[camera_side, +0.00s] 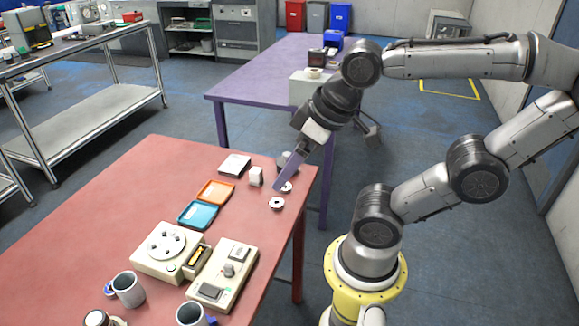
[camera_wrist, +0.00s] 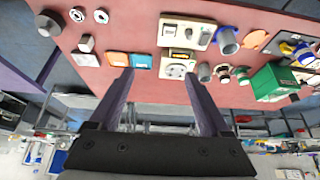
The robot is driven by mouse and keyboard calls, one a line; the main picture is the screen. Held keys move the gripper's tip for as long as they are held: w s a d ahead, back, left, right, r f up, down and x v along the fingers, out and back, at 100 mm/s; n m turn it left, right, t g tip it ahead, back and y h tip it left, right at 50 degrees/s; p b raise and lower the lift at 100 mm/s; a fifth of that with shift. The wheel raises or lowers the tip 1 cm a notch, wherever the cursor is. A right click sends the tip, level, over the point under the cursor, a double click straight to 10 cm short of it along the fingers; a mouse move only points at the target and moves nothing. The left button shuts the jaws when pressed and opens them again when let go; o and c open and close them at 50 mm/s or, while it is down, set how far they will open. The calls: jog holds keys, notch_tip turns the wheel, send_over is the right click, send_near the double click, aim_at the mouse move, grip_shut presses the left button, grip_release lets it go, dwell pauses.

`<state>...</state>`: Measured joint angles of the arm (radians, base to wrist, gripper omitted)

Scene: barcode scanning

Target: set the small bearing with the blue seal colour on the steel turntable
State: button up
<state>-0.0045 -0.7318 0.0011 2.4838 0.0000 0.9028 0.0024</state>
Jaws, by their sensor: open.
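My gripper (camera_side: 281,187) is open and empty, its purple fingers pointing down over the far right end of the red table; it also shows in the wrist view (camera_wrist: 158,77). Two small pale ring-shaped bearings lie there: the nearer one (camera_side: 277,203) is clear of the fingers, and the other (camera_side: 288,187) is partly hidden by them. Both show in the wrist view, one on the left (camera_wrist: 76,14) and one on the right (camera_wrist: 101,16). Their seal colours are too small to tell. A grey round thing (camera_wrist: 47,24), possibly the steel turntable, stands by the table corner, partly hidden in the side view.
A white block (camera_side: 256,177) and a flat pale box (camera_side: 235,165) stand near the bearings.

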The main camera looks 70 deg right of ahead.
jog(key=shift+s+f, duration=0.15)
jog(key=shift+s, duration=0.05)
dwell(0.3)
